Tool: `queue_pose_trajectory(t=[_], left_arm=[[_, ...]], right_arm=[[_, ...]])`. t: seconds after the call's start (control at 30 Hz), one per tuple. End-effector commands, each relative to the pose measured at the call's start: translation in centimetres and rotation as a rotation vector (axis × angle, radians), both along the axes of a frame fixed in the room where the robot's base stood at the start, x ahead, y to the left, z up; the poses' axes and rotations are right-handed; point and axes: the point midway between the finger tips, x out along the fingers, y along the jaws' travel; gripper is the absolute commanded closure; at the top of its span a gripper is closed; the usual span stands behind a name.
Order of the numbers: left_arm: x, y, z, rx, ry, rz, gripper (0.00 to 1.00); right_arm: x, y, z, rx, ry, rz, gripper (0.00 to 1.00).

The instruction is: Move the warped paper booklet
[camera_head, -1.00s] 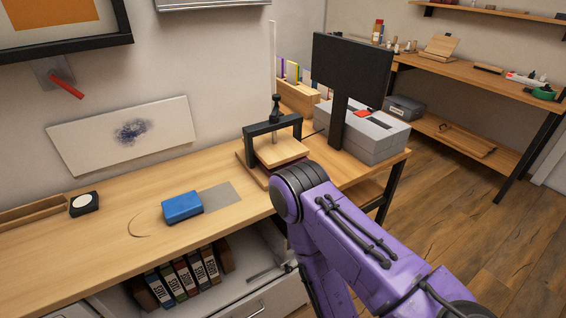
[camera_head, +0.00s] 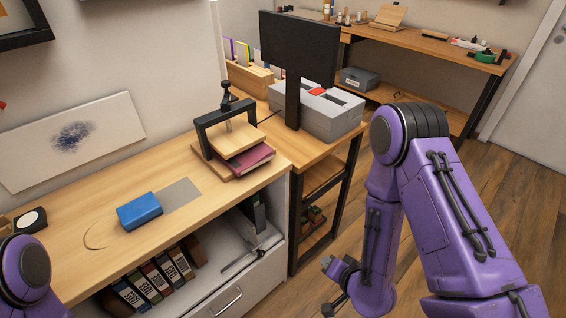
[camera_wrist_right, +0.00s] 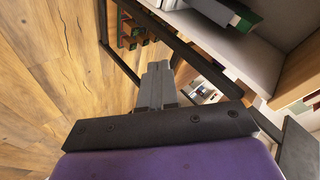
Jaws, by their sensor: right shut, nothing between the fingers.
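A dark red booklet (camera_head: 250,160) sits in the black-framed wooden press (camera_head: 226,128) on the desk. Its front corner sticks out beneath the press's upper board, and the rest is hidden. I cannot tell from here whether it is warped. My right gripper (camera_head: 328,262) is low in front of the desk, off to the right of the cabinet and well apart from the booklet. In the right wrist view its grey fingers (camera_wrist_right: 155,85) are together and empty. Only a purple part of my left arm shows at the lower left; its gripper is out of frame.
A blue block (camera_head: 140,211) lies on the desk beside a grey patch (camera_head: 182,194). A grey box (camera_head: 325,113) and a black monitor stand behind the press. Wooden floor (camera_head: 500,190) is free at the right.

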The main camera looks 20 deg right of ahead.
Motion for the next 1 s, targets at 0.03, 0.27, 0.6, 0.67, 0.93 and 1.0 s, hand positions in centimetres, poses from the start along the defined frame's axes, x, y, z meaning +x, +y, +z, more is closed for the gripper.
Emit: queue_pose_trajectory(t=[0.03,0.27,0.6,0.67,0.93,1.0], left_arm=[[0.0,0.0,1.0,0.001,0.000,0.000,1.00],[0.0,0.0,2.1,0.000,0.000,0.000,1.00],[0.0,0.0,3.3,0.000,0.000,0.000,1.00],[0.0,0.0,3.6,0.000,0.000,0.000,1.00],[0.0,0.0,5.1,0.000,0.000,0.000,1.00],[0.0,0.0,5.3,0.000,0.000,0.000,1.00]], right_arm=[[3.0,0.7,4.6,0.135,-0.140,-0.016,1.00],[8.3,3.4,18.8,0.675,-0.520,0.045,1.00],[12.3,5.4,20.8,0.754,-0.554,0.077,1.00],[13.5,5.9,20.8,0.754,-0.555,0.075,1.00],[18.8,8.0,20.7,0.753,-0.554,0.076,1.00],[19.8,8.4,20.7,0.753,-0.553,0.074,1.00]])
